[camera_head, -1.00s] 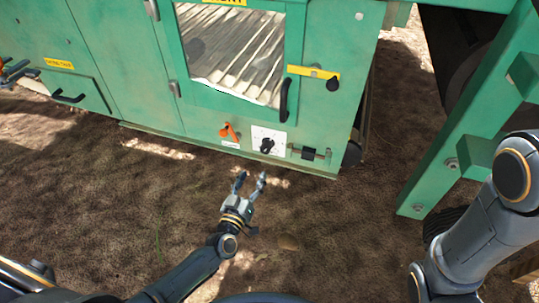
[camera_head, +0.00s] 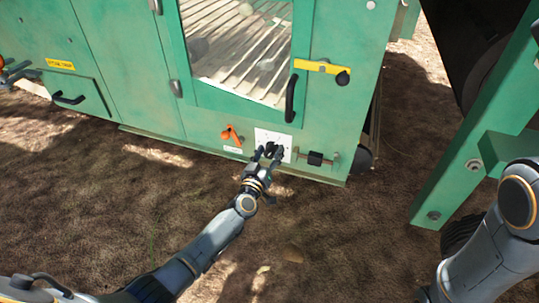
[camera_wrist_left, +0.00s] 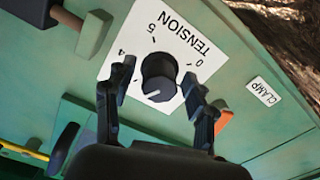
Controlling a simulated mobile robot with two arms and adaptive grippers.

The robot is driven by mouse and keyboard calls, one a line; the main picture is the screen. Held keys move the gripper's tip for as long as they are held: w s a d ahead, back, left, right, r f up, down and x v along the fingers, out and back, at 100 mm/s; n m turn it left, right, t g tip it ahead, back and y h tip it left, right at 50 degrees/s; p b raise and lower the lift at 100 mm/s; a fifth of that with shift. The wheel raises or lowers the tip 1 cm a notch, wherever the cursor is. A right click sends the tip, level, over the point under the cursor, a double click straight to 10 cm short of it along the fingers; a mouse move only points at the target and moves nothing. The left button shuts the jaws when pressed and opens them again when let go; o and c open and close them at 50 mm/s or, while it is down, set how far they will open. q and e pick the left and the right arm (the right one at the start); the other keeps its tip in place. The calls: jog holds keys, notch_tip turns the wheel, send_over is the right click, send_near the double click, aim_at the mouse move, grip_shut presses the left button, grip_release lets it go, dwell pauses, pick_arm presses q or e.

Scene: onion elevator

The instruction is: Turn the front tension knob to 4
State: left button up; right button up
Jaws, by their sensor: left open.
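The front tension knob (camera_wrist_left: 158,70) is a black round knob on a white plate (camera_wrist_left: 205,38) marked TENSION, which appears upside down in the left wrist view. The figures 0, 5 and 4 show around it; other figures are hidden. A pale pointer mark on the knob faces the lower left of that view. In the head view the plate (camera_head: 262,135) is on the green machine's lower front, with the knob mostly behind my fingers. My left gripper (camera_head: 269,153) is open, its fingers (camera_wrist_left: 158,78) on either side of the knob. Contact cannot be told. My right gripper is out of view.
A window door with a black handle (camera_head: 291,98) is above. A green post (camera_head: 465,150) stands at right. Bare soil lies in front.

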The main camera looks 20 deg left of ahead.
pick_arm(q)
jog(key=c, duration=1.1)
jog(key=shift+r+m+p, duration=0.2)
jog(key=shift+m+p, duration=0.6)
jog(key=shift+p, duration=0.25)
jog(key=shift+c, duration=0.2)
jog(key=m+p, duration=0.3)
jog(key=shift+d+m, duration=0.1)
jog(key=shift+m, duration=0.2)
jog(key=shift+f+m+p, duration=0.1)
jog(key=shift+m+p, duration=0.8)
jog(key=shift+m, duration=0.3)
jog(key=shift+f+m+p, duration=0.1)
jog(key=shift+m+p, duration=0.5)
jog(key=shift+m, duration=0.9)
jog(key=o, duration=1.1)
